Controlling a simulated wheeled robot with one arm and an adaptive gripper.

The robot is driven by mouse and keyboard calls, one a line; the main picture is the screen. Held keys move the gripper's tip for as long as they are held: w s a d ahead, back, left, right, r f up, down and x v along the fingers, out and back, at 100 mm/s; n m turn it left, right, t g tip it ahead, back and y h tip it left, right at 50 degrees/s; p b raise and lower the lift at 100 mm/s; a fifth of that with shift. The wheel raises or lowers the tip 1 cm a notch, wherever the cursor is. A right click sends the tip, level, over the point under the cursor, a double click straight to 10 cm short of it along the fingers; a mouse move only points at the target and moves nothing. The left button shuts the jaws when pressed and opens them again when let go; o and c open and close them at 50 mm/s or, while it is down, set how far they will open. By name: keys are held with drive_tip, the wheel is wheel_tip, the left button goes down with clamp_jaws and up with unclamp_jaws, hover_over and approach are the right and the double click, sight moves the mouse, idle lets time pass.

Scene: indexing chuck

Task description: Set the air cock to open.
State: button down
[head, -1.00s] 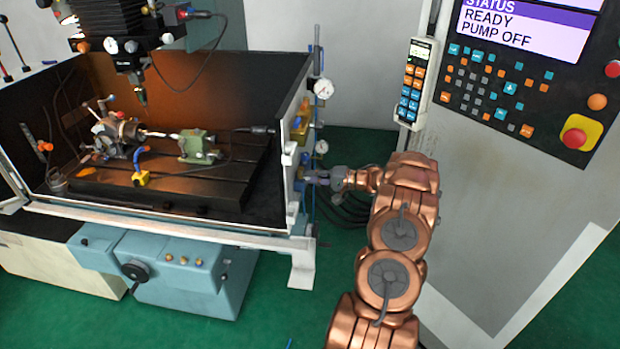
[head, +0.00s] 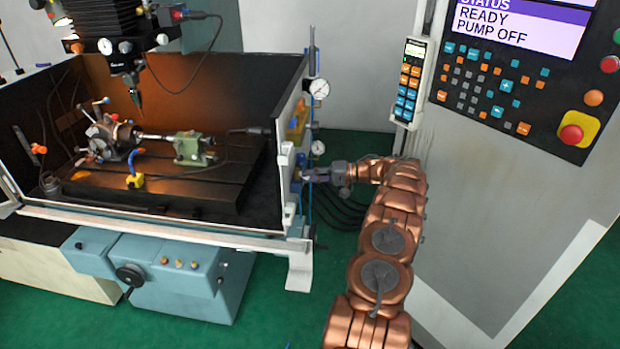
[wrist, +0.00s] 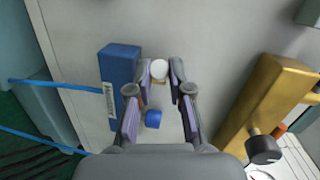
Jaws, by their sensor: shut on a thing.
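The air cock sits on the right outer side of the machine enclosure, and my gripper mostly hides it in the head view. In the wrist view, a small blue cap (wrist: 153,118) and a white round end (wrist: 159,69) show between my fingers; I take them to be parts of the air cock. My gripper (wrist: 159,88) is shut on it, with one finger on each side. The cock's exact angle cannot be told. In the head view my gripper (head: 316,175) reaches left to the enclosure's side.
A gold block (wrist: 268,100) with a black knob is to the right. Blue hoses (wrist: 45,83) run at the left. A pressure gauge (head: 319,88) is above, and a control cabinet (head: 480,190) stands at right.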

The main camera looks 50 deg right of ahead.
drive_tip(key=shift+d+r, duration=0.1)
drive_tip(key=shift+d, duration=0.05)
idle(0.7)
drive_tip(key=c, duration=1.3)
unclamp_jaws()
drive_tip(key=shift+c, duration=0.2)
drive_tip(key=shift+a+m+t+h+p, duration=0.4)
drive_tip(key=shift+m+h+p, duration=0.1)
drive_tip(key=shift+m+h, duration=0.1)
drive_tip(key=shift+a+m+t+h, duration=0.25)
drive_tip(key=shift+m+t+h, duration=0.15)
drive_tip(key=shift+h, duration=0.2)
drive_tip(key=shift+a+m+t+h+p, duration=0.25)
drive_tip(key=shift+m+t+h+p, duration=0.1)
drive_tip(key=shift+m+h, duration=0.2)
drive_tip(key=shift+h, duration=0.35)
